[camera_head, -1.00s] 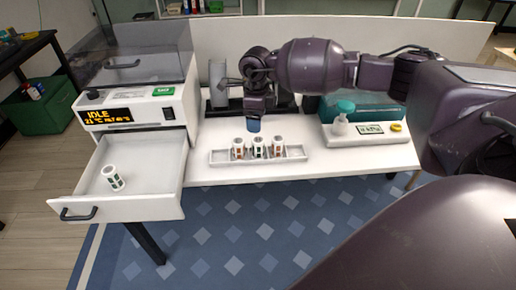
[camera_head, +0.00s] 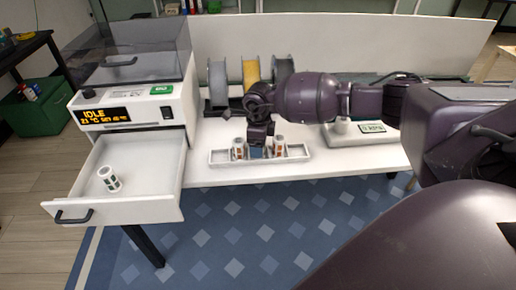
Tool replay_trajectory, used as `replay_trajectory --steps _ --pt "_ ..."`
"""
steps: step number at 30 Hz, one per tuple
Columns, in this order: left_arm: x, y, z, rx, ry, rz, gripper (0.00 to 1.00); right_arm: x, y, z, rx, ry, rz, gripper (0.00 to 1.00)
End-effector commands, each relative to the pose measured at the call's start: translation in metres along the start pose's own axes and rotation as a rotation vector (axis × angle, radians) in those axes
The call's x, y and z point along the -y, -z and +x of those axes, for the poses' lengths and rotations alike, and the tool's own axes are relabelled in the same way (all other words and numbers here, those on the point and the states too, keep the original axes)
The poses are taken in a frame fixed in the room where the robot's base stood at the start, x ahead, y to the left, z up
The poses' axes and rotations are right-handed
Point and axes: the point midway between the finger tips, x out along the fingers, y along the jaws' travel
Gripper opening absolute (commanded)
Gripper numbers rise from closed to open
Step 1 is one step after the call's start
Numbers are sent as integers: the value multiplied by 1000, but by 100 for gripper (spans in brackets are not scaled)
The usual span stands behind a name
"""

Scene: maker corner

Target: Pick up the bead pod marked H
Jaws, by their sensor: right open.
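A white tray (camera_head: 218,158) on the bench holds a row of small white bead pods. The left pod (camera_head: 238,149) and the right pod (camera_head: 279,146) stand upright with orange-brown windows. The middle pod is mostly hidden behind my right gripper (camera_head: 257,150), which points down at its spot between the other two. This gripper is open; I cannot tell whether its fingers are around the middle pod. Another white pod (camera_head: 110,181) with dark green windows leans in the open drawer (camera_head: 140,198). I cannot read a letter on any pod. My left gripper is not in view.
A white machine (camera_head: 150,105) with an orange display stands above the drawer at left. Several spools (camera_head: 250,73) stand behind my right gripper. A scale (camera_head: 372,128) sits to the right, partly behind my arm.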

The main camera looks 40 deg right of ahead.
Motion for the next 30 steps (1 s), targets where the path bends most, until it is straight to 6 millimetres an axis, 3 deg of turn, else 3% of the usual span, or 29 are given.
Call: replay_trajectory --steps 6,17,25,30 --pt "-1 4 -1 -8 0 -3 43 0 0 0 2 1 0 72" --pt "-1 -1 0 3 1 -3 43 0 0 0 2 1 0 18" --pt "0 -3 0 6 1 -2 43 0 -1 -3 3 2 0 17" --pt "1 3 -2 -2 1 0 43 1 -2 -21 7 4 -1 17"
